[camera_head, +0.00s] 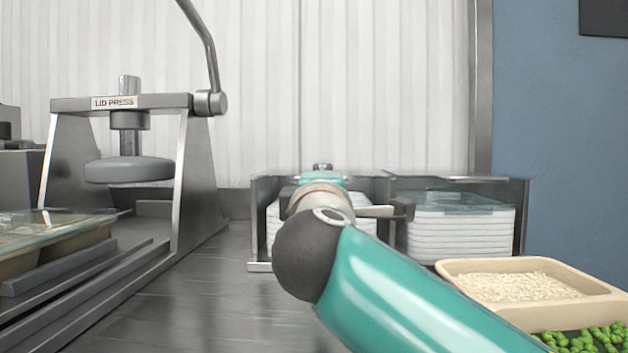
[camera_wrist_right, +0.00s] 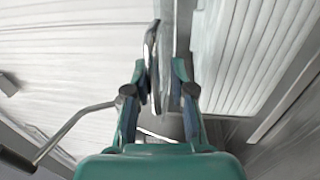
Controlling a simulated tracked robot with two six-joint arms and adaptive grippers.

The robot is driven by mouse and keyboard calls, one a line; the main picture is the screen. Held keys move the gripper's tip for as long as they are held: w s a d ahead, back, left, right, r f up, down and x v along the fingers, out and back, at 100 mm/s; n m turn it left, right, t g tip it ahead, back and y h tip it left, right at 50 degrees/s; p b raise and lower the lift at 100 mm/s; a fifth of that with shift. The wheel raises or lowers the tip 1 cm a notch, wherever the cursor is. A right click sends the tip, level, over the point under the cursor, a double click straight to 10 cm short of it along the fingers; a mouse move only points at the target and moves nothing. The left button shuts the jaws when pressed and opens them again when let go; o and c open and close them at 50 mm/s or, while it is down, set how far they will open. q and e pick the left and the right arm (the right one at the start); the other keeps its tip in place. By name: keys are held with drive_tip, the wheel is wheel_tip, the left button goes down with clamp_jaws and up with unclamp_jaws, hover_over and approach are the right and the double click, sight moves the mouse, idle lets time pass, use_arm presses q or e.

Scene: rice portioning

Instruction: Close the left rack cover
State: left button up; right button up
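The left rack (camera_head: 262,222) stands on the counter with a stack of white lids inside. A thin edge runs along its top, but my arm hides much of it, so I cannot tell how the left rack cover is set. My right arm reaches in from the lower right, and its wrist is in front of the left rack. My left gripper is out of view.
The right rack (camera_head: 522,215) beside it holds a stack of lids (camera_head: 460,235). A tan tray (camera_head: 600,308) with rice and peas is at the lower right. The lid press (camera_head: 205,180) stands at left, with a covered tray (camera_head: 60,240) before it. Counter between is clear.

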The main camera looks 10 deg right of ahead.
drive_tip(key=shift+a+f, duration=0.15)
drive_tip(key=shift+f, duration=0.05)
drive_tip(key=v, duration=1.2)
drive_tip(key=shift+r, duration=0.1)
